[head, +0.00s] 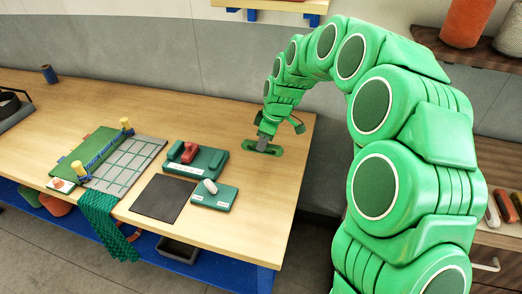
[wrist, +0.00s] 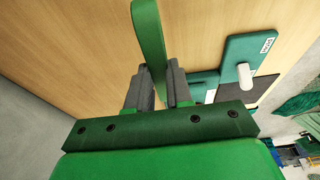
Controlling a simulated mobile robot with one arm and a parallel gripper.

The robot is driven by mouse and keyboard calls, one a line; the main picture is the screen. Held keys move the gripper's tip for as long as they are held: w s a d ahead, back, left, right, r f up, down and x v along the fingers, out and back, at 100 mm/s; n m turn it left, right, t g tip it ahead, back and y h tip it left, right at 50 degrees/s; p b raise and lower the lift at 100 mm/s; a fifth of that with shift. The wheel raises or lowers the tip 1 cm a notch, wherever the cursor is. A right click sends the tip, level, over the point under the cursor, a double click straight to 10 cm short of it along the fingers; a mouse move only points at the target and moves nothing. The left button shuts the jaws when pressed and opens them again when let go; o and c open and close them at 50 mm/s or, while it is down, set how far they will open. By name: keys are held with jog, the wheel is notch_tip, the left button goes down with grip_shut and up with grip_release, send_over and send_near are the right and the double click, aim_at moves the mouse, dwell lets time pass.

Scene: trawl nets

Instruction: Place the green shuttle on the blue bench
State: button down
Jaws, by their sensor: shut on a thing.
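The green shuttle (head: 256,150) is a flat, elongated piece at the right part of the bench, under my gripper (head: 264,139). My gripper points down and is shut on the shuttle. In the wrist view the shuttle (wrist: 149,40) is a green strip between the two grey fingers (wrist: 158,90). The bench (head: 268,190) has a light wooden top and a blue frame and lower shelf. The shuttle is at or just above the wooden top; I cannot tell whether it touches.
Left of the shuttle stand a green block with a red piece (head: 207,162), a green block with a white handle (head: 215,195) and a dark mat (head: 159,198). A green and grey board (head: 130,165) lies farther left. The bench's right edge is close to the shuttle.

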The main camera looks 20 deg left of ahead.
jog(key=shift+w+a+f, duration=0.3)
jog(key=shift+w+f, duration=0.2)
jog(key=shift+f, duration=0.15)
jog(key=shift+w+a+f, duration=0.25)
jog(key=shift+w+f, duration=0.25)
jog(key=shift+f, duration=0.2)
jog(key=shift+w+a+f, duration=0.3)
jog(key=shift+w+f, duration=0.2)
jog(key=shift+f, duration=1.7)
jog(key=c, duration=1)
grip_release()
jog(key=shift+f, duration=0.1)
jog(key=v, duration=1.2)
jog(key=shift+d, duration=0.1)
